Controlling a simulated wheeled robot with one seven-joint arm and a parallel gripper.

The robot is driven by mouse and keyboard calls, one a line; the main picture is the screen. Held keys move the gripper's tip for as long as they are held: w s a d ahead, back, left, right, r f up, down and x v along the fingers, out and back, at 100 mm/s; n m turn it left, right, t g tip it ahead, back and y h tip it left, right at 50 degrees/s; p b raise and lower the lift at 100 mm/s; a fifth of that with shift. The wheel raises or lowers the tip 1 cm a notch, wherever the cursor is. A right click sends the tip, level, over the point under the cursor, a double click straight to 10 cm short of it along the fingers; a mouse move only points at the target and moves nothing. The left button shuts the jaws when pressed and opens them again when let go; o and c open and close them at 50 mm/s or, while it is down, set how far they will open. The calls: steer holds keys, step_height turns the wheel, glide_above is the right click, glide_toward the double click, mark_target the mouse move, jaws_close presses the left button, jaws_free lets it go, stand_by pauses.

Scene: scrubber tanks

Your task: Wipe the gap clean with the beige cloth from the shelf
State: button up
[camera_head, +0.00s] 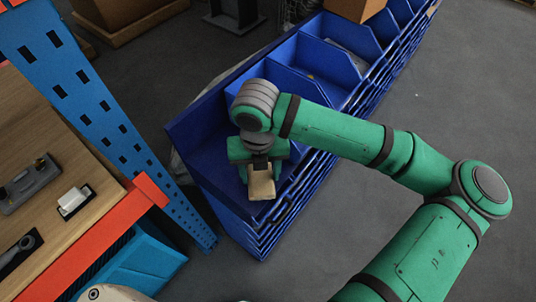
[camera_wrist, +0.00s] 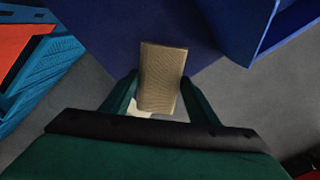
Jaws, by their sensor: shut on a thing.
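The beige cloth (camera_head: 261,186) is a small folded pad in my gripper (camera_head: 258,172), over the near-left end of the blue bin unit (camera_head: 205,135). In the wrist view the cloth (camera_wrist: 162,72) stands out past the two green fingers of my gripper (camera_wrist: 160,92), which are shut on it. Dark blue bin surface lies beyond it; I cannot tell whether the cloth touches it. I cannot tell which gap is meant, and no dirt is clearly visible.
The wooden shelf (camera_head: 85,165) at left has an orange beam (camera_head: 95,235) and holds a grey tool (camera_head: 30,185) and a white block (camera_head: 73,202). A cardboard box (camera_head: 355,8) sits at the bins' far end. Grey floor (camera_head: 430,110) is open at right.

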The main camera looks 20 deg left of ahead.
step_height(320, 180, up, 2)
steer(key=shift+w+r, duration=0.15)
steer(key=shift+r, duration=0.05)
steer(key=shift+d+r, duration=0.1)
steer(key=shift+r, duration=0.65)
steer(key=shift+s+r, duration=0.2)
steer(key=shift+r, duration=0.6)
